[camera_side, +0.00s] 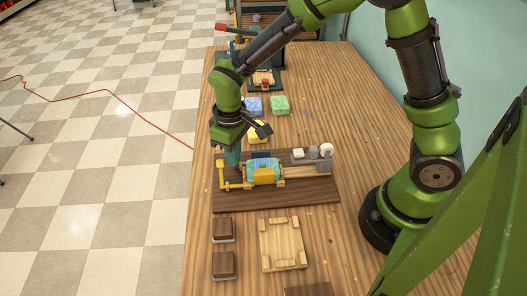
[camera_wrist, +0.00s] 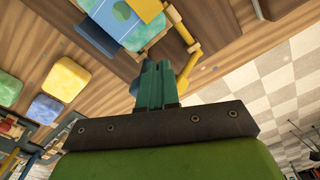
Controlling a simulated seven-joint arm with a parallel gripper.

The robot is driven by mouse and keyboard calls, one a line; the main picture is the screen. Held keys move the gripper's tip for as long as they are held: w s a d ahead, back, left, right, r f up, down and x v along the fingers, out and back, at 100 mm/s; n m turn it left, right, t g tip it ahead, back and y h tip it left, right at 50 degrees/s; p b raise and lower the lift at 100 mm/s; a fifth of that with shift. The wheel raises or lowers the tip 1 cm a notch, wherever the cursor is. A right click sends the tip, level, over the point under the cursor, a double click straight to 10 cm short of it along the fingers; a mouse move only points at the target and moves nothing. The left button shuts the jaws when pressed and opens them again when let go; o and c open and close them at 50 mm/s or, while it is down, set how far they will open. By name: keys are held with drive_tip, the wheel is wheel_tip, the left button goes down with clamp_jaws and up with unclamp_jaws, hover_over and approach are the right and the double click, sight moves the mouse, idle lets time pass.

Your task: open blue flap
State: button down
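The blue flap (camera_side: 262,155) lies across the top of a teal drum (camera_side: 264,173) on a dark wooden board (camera_side: 300,197). In the wrist view the blue flap (camera_wrist: 112,14) shows at the top edge, with a darker blue strip (camera_wrist: 97,38) beside it. A yellow crank (camera_side: 222,175) is at the drum's left end; it also shows in the wrist view (camera_wrist: 190,47). My gripper (camera_side: 234,157) points down just left of the flap, near the crank. Its teal fingers (camera_wrist: 156,70) are together, with nothing seen between them. Contact with the crank cannot be told.
A yellow block (camera_side: 258,132), a blue block (camera_side: 254,106) and a green block (camera_side: 280,105) lie behind the board. Grey parts and a white roll (camera_side: 326,150) stand on the board's right. Brown blocks (camera_side: 223,229) and a wooden tray (camera_side: 282,246) are in front.

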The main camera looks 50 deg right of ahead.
drive_tip(key=shift+s+d+f, duration=0.1)
drive_tip(key=shift+s+f, duration=0.15)
drive_tip(key=shift+f, duration=0.3)
drive_tip(key=shift+w+d, duration=0.4)
drive_tip(key=shift+w, duration=0.05)
wheel_tip(320, 180, up, 7)
drive_tip(key=shift+s+a+r, duration=0.15)
drive_tip(key=shift+s+a, duration=0.05)
drive_tip(key=shift+a, duration=0.15)
idle(0.3)
drive_tip(key=s+d+r+m+t+y, duration=0.2)
drive_tip(key=s+d+r+m+t, duration=0.5)
drive_tip(key=s+r, duration=0.5)
drive_tip(key=shift+s+d+r, duration=0.35)
drive_tip(key=shift+s+d, duration=0.5)
drive_tip(key=shift+s, duration=0.25)
